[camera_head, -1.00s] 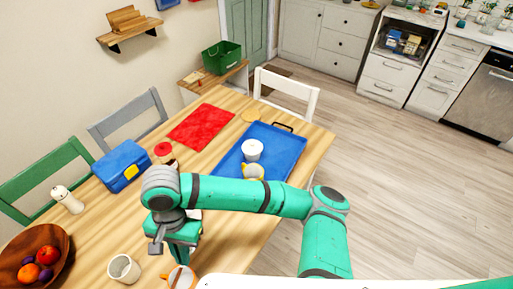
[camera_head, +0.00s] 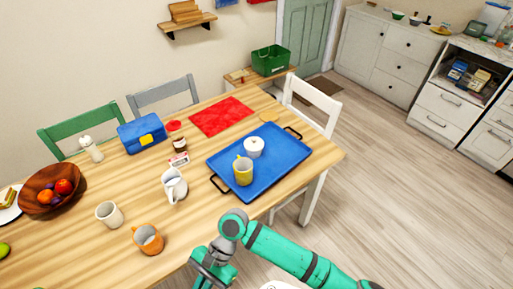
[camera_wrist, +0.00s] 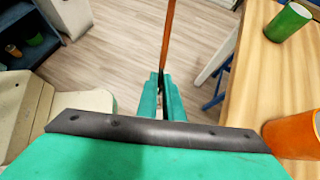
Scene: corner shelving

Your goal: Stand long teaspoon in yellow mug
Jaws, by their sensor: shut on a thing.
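The yellow mug (camera_head: 243,172) stands upright on the blue tray (camera_head: 226,188), in front of a white lidded pot. My gripper (camera_head: 213,268) is low in the head view, near the table's front edge, well apart from the mug. In the wrist view my gripper (camera_wrist: 162,88) is shut on a long, thin brown-orange rod, which I take as the long teaspoon (camera_wrist: 167,38). It runs out from the fingertips past the top of the picture, so its far end is hidden. The yellow mug is not recognisable in the wrist view.
An orange mug (camera_head: 150,242), a white cup (camera_head: 108,214) and a white jug (camera_head: 174,186) stand on the table left of the tray. A jar (camera_head: 180,145) and fruit bowl (camera_head: 48,192) are farther off. A green cup (camera_wrist: 288,22) shows in the wrist view.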

